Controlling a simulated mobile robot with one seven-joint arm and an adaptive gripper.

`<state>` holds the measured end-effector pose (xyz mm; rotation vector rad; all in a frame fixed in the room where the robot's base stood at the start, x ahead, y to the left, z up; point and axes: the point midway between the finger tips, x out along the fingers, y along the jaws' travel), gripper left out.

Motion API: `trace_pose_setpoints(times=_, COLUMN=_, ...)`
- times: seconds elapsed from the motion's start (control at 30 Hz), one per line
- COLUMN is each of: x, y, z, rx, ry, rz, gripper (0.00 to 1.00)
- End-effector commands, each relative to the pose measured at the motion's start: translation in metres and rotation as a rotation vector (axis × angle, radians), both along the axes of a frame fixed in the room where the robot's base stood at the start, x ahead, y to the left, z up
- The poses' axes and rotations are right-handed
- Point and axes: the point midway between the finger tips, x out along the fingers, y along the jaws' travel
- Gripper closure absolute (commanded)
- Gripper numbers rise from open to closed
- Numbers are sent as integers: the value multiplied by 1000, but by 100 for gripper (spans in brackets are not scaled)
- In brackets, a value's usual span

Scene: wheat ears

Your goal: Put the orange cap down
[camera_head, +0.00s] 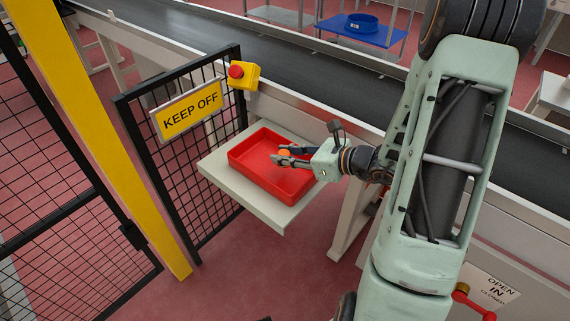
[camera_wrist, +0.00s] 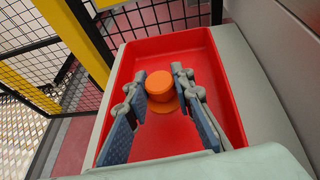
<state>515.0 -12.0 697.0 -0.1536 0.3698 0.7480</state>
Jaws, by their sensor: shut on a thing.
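The orange cap (camera_wrist: 160,84) is between the fingers of my gripper (camera_wrist: 162,108) in the wrist view. In the head view the cap (camera_head: 285,154) is a small orange patch at the fingertips of my gripper (camera_head: 284,157), partly hidden by the fingers. Both are over the red tray (camera_head: 245,172). I cannot tell whether the cap touches the tray floor.
The red tray sits on a pale shelf (camera_head: 216,171) beside the conveyor (camera_head: 213,46). A black mesh fence with a KEEP OFF sign (camera_head: 189,111) and a yellow box with a red button (camera_head: 237,72) stand to the left. The tray looks otherwise empty.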

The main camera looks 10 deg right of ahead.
Motion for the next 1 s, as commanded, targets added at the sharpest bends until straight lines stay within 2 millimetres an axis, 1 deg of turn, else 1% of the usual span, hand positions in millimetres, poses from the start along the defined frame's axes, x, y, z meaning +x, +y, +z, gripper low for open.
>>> trace_pose_setpoints(times=0.03, x=-2, y=0, z=-14, rx=3, ry=6, rz=-1, gripper=90)
trace_pose_setpoints(times=0.13, x=-2, y=0, z=-26, rx=2, ry=4, rz=-1, gripper=90)
trace_pose_setpoints(times=0.4, x=-2, y=0, z=-26, rx=1, ry=2, rz=-1, gripper=90)
trace_pose_setpoints(times=0.53, x=-2, y=0, z=-31, rx=1, ry=2, rz=-1, gripper=90)
trace_pose_setpoints(times=0.57, x=-2, y=0, z=-29, rx=1, ry=2, rz=-1, gripper=75)
trace_pose_setpoints(times=0.7, x=-2, y=0, z=-29, rx=1, ry=2, rz=-1, gripper=60)
trace_pose_setpoints(times=1.0, x=-2, y=0, z=-27, rx=1, ry=2, rz=-1, gripper=60)
